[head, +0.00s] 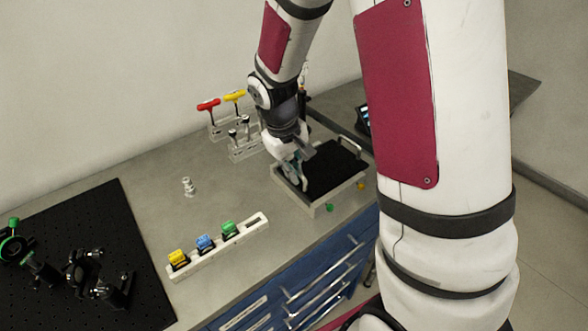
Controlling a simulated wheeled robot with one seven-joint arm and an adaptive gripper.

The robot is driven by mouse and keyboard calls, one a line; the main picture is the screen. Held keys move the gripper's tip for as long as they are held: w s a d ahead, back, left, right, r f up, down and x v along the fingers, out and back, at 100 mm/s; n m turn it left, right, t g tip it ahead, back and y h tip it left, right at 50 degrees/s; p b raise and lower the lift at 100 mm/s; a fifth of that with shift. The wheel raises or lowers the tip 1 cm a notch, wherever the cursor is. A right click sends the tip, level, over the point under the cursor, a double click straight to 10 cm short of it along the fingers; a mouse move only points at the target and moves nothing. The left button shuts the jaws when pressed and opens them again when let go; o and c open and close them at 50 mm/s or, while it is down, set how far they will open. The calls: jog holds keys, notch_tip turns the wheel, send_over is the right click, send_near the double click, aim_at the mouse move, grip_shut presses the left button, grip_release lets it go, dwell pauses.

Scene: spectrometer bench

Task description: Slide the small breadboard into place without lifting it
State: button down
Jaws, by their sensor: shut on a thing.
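My gripper (292,174) points down at the left end of a pale tray (316,208) with a black inner surface (330,168). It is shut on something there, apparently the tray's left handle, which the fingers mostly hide. The tray's right handle (348,146) is in plain view. I cannot tell whether the black surface is the small breadboard or a lining. A large black breadboard (95,215) lies at the left of the bench and carries dark optic mounts (85,272).
A white rack (218,247) holds yellow, blue and green blocks near the front edge. A small white post (188,186) stands alone on bare grey bench. Red (208,105) and yellow (234,96) handled tools stand in clear holders behind. My arm hides part of the right.

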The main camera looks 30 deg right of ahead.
jog(key=shift+a, duration=0.15)
jog(key=shift+s+a, duration=0.25)
jog(key=shift+a, duration=0.9)
jog(key=c, duration=1.7)
grip_release()
jog(key=shift+o, duration=0.2)
notch_tip(320, 180, up, 11)
jog(key=a, duration=0.2)
jog(key=s+r+m+t+y, duration=0.1)
jog(key=s+r+t, duration=0.1)
jog(key=s+r, duration=0.4)
jog(key=s+a+r+m+t+y, duration=0.1)
jog(key=s+r+t, duration=0.2)
jog(key=s, duration=1)
notch_tip(320, 180, up, 3)
jog(key=shift+f, duration=0.1)
